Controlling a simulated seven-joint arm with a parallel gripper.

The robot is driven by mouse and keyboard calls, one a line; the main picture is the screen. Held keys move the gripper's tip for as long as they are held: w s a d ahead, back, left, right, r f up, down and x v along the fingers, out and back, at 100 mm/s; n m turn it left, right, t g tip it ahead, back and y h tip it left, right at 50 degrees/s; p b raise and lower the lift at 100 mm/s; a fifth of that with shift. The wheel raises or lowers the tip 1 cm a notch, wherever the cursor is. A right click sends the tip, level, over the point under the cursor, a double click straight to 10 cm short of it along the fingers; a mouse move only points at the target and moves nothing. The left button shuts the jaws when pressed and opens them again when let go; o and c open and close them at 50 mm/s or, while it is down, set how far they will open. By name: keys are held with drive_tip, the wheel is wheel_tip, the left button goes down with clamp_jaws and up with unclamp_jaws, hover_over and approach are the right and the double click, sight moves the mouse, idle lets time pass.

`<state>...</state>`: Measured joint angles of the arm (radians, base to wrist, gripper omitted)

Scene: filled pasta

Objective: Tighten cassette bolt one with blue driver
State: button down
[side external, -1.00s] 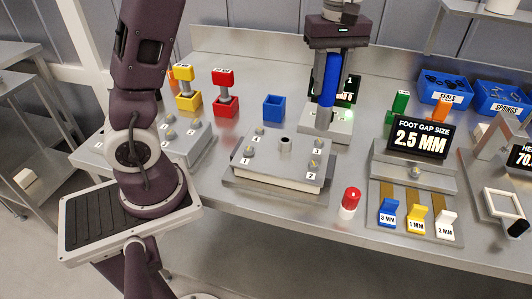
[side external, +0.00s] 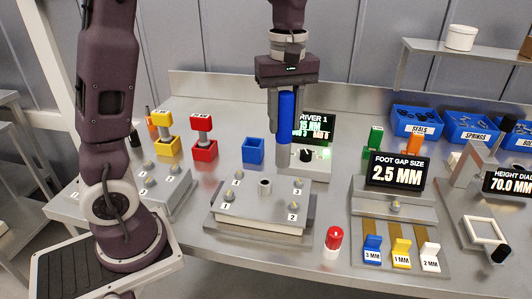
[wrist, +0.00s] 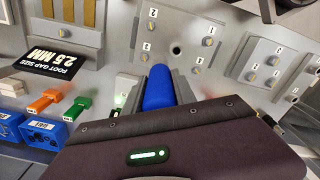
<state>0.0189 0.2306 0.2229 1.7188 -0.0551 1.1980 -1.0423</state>
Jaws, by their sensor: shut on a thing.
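My gripper (side external: 286,122) is shut on the blue driver (side external: 286,108) and holds it upright, its grey shaft pointing down. The blue handle also shows in the wrist view (wrist: 158,88). The shaft's lower end appears behind the cassette (side external: 262,222); I cannot tell its exact height. The cassette has numbered bolts at its corners and a central post. Bolt one (side external: 228,195) is at the front left, apart from the driver; it shows at upper right in the wrist view (wrist: 208,42).
A second numbered block (side external: 165,190) stands to the left. Yellow (side external: 166,146), red (side external: 204,150) and blue (side external: 252,150) holders stand at the back. A red-capped piece (side external: 333,238) stands front right of the cassette. A foot gap display (side external: 397,171) is on the right.

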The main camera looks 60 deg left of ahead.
drive_tip(key=s+a+r, duration=0.1)
drive_tip(key=s+a, duration=0.2)
drive_tip(key=s, duration=0.9)
drive_tip(key=shift+s, duration=0.3)
drive_tip(key=shift+f, duration=2.7)
drive_tip(key=shift+f, duration=0.95)
drive_tip(key=shift+r, duration=2.5)
drive_tip(key=shift+w, duration=0.1)
